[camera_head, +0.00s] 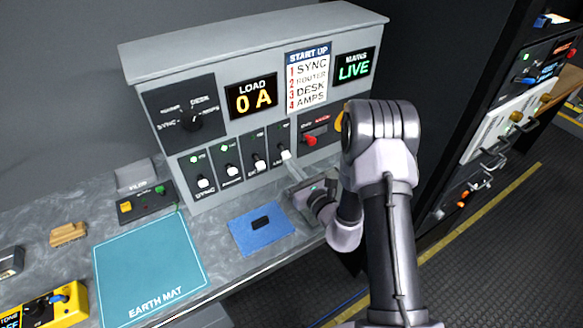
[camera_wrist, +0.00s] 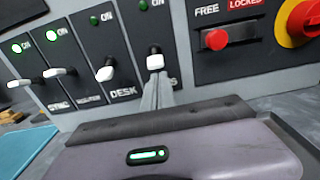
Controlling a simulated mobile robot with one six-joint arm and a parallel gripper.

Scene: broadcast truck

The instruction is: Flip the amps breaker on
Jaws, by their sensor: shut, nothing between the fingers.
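The amps breaker is the rightmost of the row on the grey panel, with a white-tipped lever (camera_head: 285,154) that also shows in the wrist view (camera_wrist: 155,62). Its tip hangs low, like the desk lever (camera_wrist: 105,73). My gripper (camera_head: 292,166) is shut and empty. In the wrist view its fingertips (camera_wrist: 157,88) are just below the amps lever and hide part of the AMPS label; I cannot tell whether they touch the lever. The sync lever (camera_head: 203,182) and router lever (camera_head: 232,170) have bright green lamps above them. The desk and amps lamps look dimmer.
The load display (camera_head: 251,98) reads 0 A and the mains display (camera_head: 354,66) reads LIVE. A red FREE/LOCKED control (camera_wrist: 215,39) and a red-and-yellow knob (camera_wrist: 304,18) are right of the breakers. A blue pad (camera_head: 245,236) with a black item lies below.

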